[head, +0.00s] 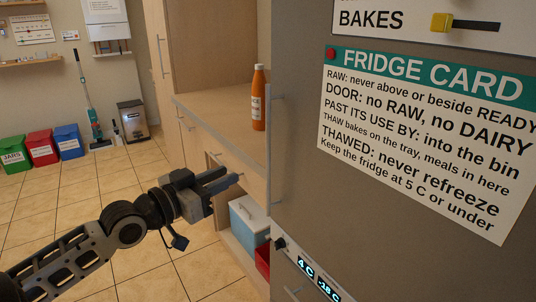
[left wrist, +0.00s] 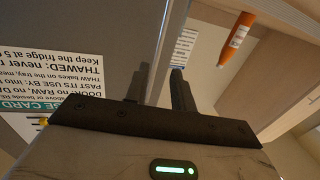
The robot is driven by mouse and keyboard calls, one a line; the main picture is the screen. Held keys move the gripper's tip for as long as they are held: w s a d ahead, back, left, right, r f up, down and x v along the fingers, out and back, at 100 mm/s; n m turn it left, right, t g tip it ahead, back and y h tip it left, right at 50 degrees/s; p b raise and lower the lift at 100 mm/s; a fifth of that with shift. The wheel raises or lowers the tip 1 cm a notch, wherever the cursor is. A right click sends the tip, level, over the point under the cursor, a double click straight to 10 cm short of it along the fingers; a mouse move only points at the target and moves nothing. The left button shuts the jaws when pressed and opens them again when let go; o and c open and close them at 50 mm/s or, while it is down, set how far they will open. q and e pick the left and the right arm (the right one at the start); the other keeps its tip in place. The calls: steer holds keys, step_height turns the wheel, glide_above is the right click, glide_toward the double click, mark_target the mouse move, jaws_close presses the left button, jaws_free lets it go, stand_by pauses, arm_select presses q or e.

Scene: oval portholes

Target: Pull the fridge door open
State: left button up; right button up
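The grey fridge door (head: 400,215) fills the right of the head view and looks closed. A slim vertical handle (head: 272,150) runs along its left edge. My left gripper (head: 232,178) is left of that edge, with its fingers pointing toward the handle. In the left wrist view the two fingers (left wrist: 160,85) stand apart, and a pale upright strip at the door's edge shows beyond the gap between them. No contact is visible, and I cannot tell the exact depth between fingers and handle. My right gripper is out of view.
A counter (head: 205,105) with an orange bottle (head: 258,98) stands left of the fridge. Below it are a blue-and-white cooler (head: 248,222) and a red box (head: 262,259). Coloured bins (head: 42,148) stand far left. The tiled floor (head: 95,190) between is clear.

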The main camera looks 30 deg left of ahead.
mark_target(268, 156)
arm_select(q)
steer(key=w+d, duration=0.1)
steer(key=w, duration=0.3)
steer(key=w+p, duration=0.1)
steer(key=w, duration=0.4)
steer(key=w+d, duration=0.1)
steer(key=w, duration=0.3)
steer(key=shift+w+d+f+p, duration=0.1)
steer(key=shift+w+d+p, duration=0.1)
steer(key=shift+d+p, duration=0.2)
jaws_close()
